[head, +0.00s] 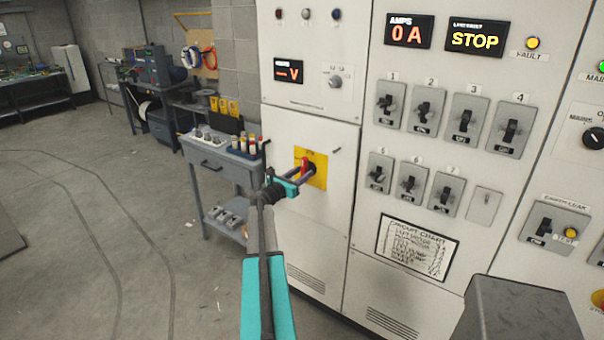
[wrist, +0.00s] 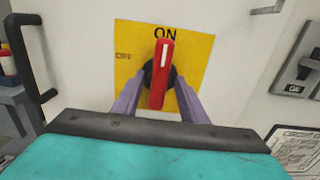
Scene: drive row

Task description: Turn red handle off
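The red handle (wrist: 161,75) is on a yellow plate (wrist: 198,47) on the cabinet door. It stands upright, its white mark pointing up at ON; OFF is lettered at the left. In the head view the red handle (head: 305,166) shows small on the yellow plate (head: 318,160). My gripper (wrist: 157,93) is in front of the plate, with one purple finger on each side of the handle's lower part. The fingers are apart, and gaps seem to show between them and the handle. In the head view my gripper (head: 304,176) reaches the plate from the left.
A dark door handle (wrist: 32,55) stands out left of the plate. The panel at the right carries several breaker switches (head: 422,110) and a circuit chart (head: 416,248). A workbench with a drawer (head: 215,160) stands left of the cabinet. The floor (head: 110,220) at the left is mostly clear.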

